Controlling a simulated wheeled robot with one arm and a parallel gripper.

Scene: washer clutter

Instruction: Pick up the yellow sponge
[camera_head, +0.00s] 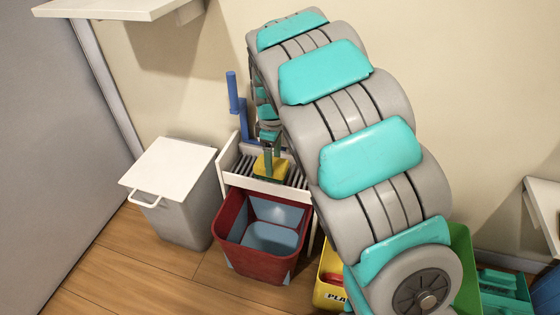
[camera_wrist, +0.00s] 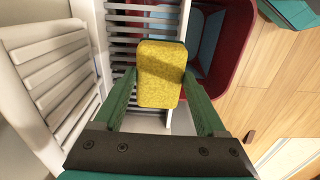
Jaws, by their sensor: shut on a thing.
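The yellow sponge (camera_wrist: 160,75) is between the two green fingers of my gripper (camera_wrist: 158,100) in the wrist view. The fingers press on its two sides. In the head view the sponge (camera_head: 271,166) shows under my gripper (camera_head: 270,150), over the slatted white rack (camera_head: 240,168). A darker layer shows along the sponge's edge. I cannot tell whether the sponge touches the slats.
A dark red bin (camera_head: 232,235) with a grey-blue inside stands in front of the rack. A grey bin with a white lid (camera_head: 168,168) is at left. A blue upright object (camera_head: 233,92) stands behind the rack. Yellow and green containers (camera_head: 466,270) are at lower right.

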